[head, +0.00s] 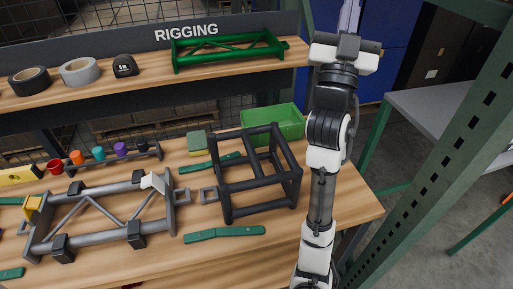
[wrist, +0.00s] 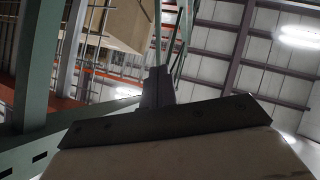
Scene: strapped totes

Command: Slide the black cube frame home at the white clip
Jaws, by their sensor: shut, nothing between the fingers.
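The black cube frame (head: 226,198) stands on the wooden bench, right of a grey truss frame (head: 103,189) that lies flat. The white clip (head: 153,181) sits at the truss's upper right corner. A gap with small grey square loops (head: 208,195) lies between the truss and the cube frame. My arm is raised at the right of the head view, clear of the cube frame. In the wrist view, my gripper (wrist: 157,76) is shut and empty, facing up toward the ceiling. Neither the cube frame nor the clip shows there.
Green bars (head: 224,233) lie in front of and behind the cube frame. A green bin (head: 275,123) and a sponge (head: 197,142) are behind it. A yellow clip (head: 33,206) is at the truss's left. A shelf (head: 150,86) with tape rolls and a green truss overhangs the back.

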